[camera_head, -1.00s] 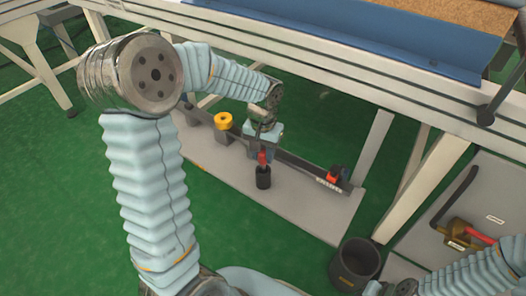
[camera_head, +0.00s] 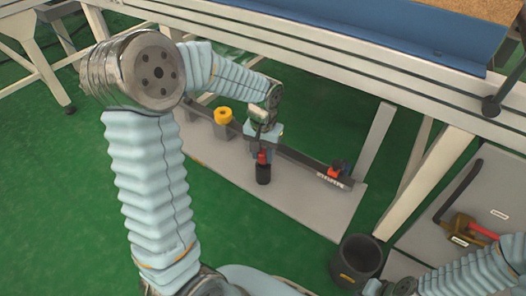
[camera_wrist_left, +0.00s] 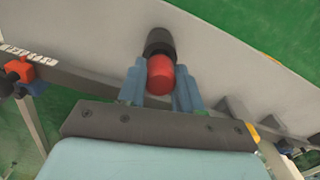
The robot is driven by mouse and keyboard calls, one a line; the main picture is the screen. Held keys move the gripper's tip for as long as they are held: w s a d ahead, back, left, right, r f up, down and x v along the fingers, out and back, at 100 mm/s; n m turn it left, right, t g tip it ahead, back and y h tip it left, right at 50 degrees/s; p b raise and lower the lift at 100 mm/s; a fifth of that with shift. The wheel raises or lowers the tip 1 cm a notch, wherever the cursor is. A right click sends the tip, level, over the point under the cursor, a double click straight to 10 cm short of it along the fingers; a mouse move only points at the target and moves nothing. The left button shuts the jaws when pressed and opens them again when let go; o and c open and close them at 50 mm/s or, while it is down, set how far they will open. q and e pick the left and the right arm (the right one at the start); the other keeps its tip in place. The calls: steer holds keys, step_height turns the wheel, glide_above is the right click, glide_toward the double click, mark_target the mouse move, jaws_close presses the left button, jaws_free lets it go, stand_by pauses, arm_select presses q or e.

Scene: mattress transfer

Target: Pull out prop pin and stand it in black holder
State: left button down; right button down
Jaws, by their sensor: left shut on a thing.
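The prop pin has a red head (camera_head: 262,157) and stands at the black holder (camera_head: 263,175) on the grey base plate. My left gripper (camera_head: 262,150) is shut on the pin, directly above the holder. In the left wrist view the red head (camera_wrist_left: 160,76) sits between the two blue-grey fingers (camera_wrist_left: 159,90), with the dark holder (camera_wrist_left: 158,40) just beyond it. The pin looks upright in line with the holder. Its lower end is hidden, so I cannot tell how deep it sits. My right gripper is out of view.
A dark bar runs along the grey plate (camera_head: 315,215), with a yellow round part (camera_head: 222,115) at left and a red-orange block (camera_head: 335,171) at right. A black bucket (camera_head: 355,262) stands on the green floor. The white bed frame (camera_head: 370,75) hangs above.

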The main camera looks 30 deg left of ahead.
arm_select(q)
steer(key=shift+f, duration=0.25)
steer(key=c, duration=0.7)
jaws_free()
step_height(320, 180, up, 14)
steer(key=shift+f+p, duration=0.1)
steer(key=shift+p, duration=1.1)
